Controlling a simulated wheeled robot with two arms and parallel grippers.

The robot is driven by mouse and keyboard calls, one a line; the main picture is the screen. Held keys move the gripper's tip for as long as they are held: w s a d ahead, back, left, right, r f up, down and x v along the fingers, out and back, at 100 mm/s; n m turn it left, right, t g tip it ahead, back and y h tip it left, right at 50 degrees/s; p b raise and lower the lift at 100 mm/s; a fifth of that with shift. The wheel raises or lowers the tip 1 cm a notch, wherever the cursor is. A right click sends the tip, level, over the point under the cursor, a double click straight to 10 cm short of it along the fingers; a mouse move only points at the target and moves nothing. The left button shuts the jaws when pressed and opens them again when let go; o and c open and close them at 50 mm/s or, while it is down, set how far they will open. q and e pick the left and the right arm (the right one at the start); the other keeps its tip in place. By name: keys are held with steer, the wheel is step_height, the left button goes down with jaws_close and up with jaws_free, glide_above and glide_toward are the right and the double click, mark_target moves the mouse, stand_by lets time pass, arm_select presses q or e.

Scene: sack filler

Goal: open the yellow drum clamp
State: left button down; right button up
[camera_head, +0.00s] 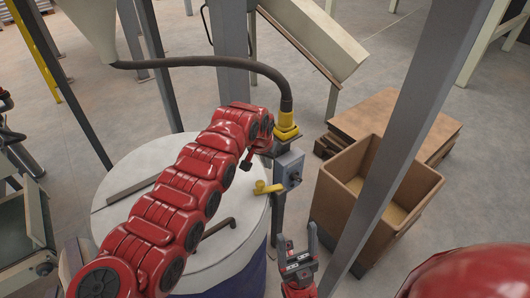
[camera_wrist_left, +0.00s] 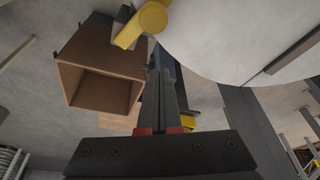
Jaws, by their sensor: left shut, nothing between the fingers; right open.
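The yellow clamp (camera_head: 266,187) is a short yellow lever with a rounded end, at the right rim of the white-topped drum (camera_head: 160,185), beside a grey box on a post. What looks like the same clamp shows at the top of the left wrist view (camera_wrist_left: 150,20). My left gripper (camera_wrist_left: 163,75) is shut and empty; its fingers point toward the clamp, and I see a gap in the picture between them and it. In the head view my left arm and wrist largely hide this gripper. My right gripper (camera_head: 298,245) is open and empty, below and right of the clamp.
A grey box (camera_head: 289,168) stands right beside the clamp. A dark hose ends in a yellow fitting (camera_head: 287,124) above it. A bent brown bar (camera_head: 218,228) lies on the drum top. An open brown carton (camera_head: 345,195) and a slanting grey post (camera_head: 410,140) are to the right.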

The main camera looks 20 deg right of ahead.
arm_select(q)
steer(key=shift+w+a+f+p, duration=0.1)
steer(key=shift+w+f+p, duration=0.1)
steer(key=shift+f+p, duration=0.75)
steer(key=shift+s+a+p, duration=0.4)
steer(key=shift+s+p, duration=0.2)
steer(key=shift+p, duration=0.15)
steer(key=shift+s+f, duration=0.1)
steer(key=shift+s, duration=0.2)
steer(key=shift+s+a+p, duration=0.5)
steer(key=shift+a+p, duration=0.05)
